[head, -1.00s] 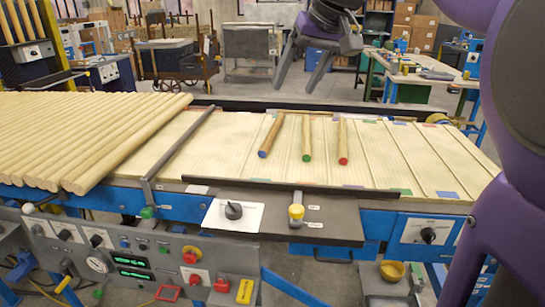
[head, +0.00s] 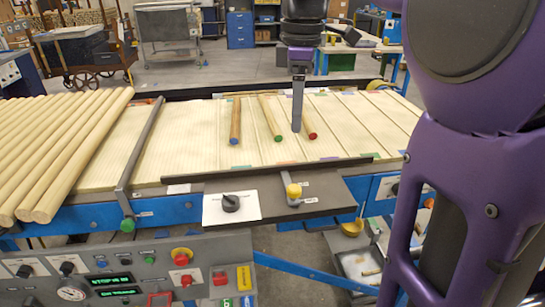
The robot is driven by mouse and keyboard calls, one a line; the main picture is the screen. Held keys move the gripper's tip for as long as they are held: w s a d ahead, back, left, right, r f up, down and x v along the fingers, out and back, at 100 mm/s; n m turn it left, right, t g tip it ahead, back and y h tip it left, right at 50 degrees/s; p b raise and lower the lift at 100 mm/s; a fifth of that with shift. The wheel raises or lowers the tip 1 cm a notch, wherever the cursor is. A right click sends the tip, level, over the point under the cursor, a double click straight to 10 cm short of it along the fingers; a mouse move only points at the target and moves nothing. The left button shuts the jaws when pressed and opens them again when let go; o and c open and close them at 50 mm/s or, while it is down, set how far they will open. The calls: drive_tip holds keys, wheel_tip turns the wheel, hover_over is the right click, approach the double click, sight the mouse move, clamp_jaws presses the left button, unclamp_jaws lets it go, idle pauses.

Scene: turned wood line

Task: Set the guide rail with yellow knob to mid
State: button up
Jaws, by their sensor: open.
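The yellow knob (head: 293,190) stands on a dark plate at the front edge of the line, with small white labels beside it. The guide rail (head: 265,171) is a long dark bar just behind that plate, running along the front of the wood bed; how it joins the knob is not clear. My gripper (head: 297,128) is open and points down over the bed, behind the knob and rail. Its fingers are seen edge-on, one hiding the other, between the green-ended and red-ended dowels. It appears apart from the knob.
Dowels with blue (head: 235,122), green (head: 269,117) and red (head: 308,128) ends lie on the bed. A grey bar with a green knob (head: 128,224) crosses the bed at left. A black dial (head: 231,203) sits left of the yellow knob. Long rods (head: 75,150) lie at left.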

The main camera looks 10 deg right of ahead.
sight(294, 187)
wheel_tip(294, 187, down, 18)
drive_tip(key=shift+s+r+b, duration=0.15)
drive_tip(key=shift+r+b, duration=0.05)
drive_tip(key=shift+b, duration=0.8)
drive_tip(key=shift+c, duration=0.2)
clamp_jaws()
idle(0.8)
